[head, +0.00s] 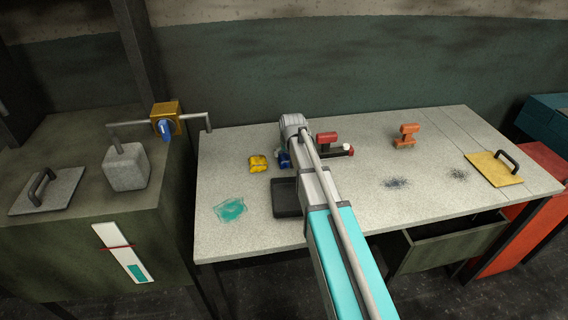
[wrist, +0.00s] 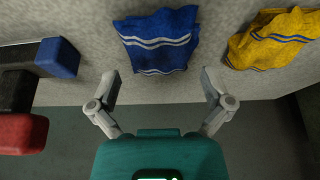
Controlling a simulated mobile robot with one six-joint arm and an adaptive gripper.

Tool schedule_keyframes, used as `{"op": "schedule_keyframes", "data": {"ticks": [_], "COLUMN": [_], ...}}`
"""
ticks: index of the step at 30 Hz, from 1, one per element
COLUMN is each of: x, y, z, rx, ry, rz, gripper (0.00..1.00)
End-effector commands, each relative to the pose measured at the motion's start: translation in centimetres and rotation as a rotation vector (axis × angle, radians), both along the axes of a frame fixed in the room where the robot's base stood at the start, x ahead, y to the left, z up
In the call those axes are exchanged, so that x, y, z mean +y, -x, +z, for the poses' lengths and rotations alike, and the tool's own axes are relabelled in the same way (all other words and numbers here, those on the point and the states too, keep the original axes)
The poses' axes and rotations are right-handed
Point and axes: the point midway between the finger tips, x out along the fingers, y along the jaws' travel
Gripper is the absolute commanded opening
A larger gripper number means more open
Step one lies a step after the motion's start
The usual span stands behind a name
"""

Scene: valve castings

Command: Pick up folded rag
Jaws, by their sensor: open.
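A blue folded rag (wrist: 160,40) with pale stripes lies on the worktop, at the upper middle of the wrist view. In the head view the yellow rag (head: 258,163) is in the open, and the blue rag (head: 284,160) shows only in part beside my arm. My gripper (wrist: 158,82) is open and empty. Its fingertips are spread just short of the blue rag in the picture, one toward each side. The height between them and the rag is hard to tell. My arm hides the gripper in the head view.
A red-handled dark part with a blue end (wrist: 60,57) lies left of the blue rag in the wrist view. A dark tray (head: 285,212) and a teal puddle (head: 230,210) are nearer the front of the table. An orange part (head: 406,137) stands farther right.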

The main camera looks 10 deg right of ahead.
Motion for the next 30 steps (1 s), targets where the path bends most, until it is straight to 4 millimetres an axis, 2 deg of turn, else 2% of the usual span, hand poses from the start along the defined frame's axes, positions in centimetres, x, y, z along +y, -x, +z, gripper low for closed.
{"op": "schedule_keyframes", "data": {"ticks": [3, 9, 30], "x": [0.0, -0.1, -0.1], "y": [-0.5, -0.9, -1.0], "z": [-1.3, -2.3, -2.4], "rx": [0.000, 0.000, 0.000], "ry": [0.000, 0.000, 0.000], "rz": [0.000, 0.000, -0.001], "gripper": [1.00, 1.00, 0.98]}}
